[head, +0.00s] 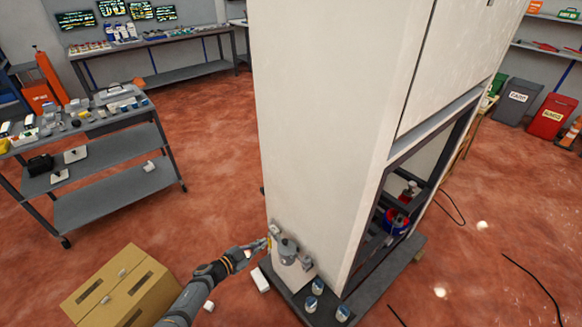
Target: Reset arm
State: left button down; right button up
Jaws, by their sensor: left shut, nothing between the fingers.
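My left arm comes in from the bottom left, and its gripper (258,245) is shut and empty. The gripper is close to the lower left edge of a tall white dispenser cabinet (325,120), beside a small grey fitting (289,252) near the cabinet's base. I cannot tell whether the fingertips touch the fitting. My right arm and gripper do not show.
The cabinet stands on a dark base (372,295) with small cans (318,286) on it. A cardboard box (125,290) is at the lower left. A grey shelf cart (115,195) stands left. Black cables (535,278) lie on the red floor at right.

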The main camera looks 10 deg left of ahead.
pick_arm(q)
jog(key=s+a+f+n+g+y+b, duration=0.1)
jog(key=s+a+f+n+g+y, duration=0.2)
jog(key=s+f, duration=0.75)
jog(key=s+a+f+n+g+y+b, duration=0.1)
jog(key=s+a+f+n+y, duration=0.35)
jog(key=s+f, duration=0.6)
jog(key=s+d+f+n+g, duration=0.1)
jog(key=s+f+g, duration=0.1)
jog(key=s, duration=0.6)
jog(key=s+f+n+g, duration=0.1)
jog(key=s+f+g, duration=0.2)
jog(key=s, duration=0.5)
jog(key=s+d+f+n+g+b, duration=0.1)
jog(key=s+f+g, duration=0.1)
jog(key=s+f, duration=0.3)
jog(key=s+y, duration=0.1)
jog(key=s, duration=0.3)
jog(key=shift+d, duration=0.35)
jog(key=shift+f, duration=0.1)
jog(key=shift+f, duration=0.1)
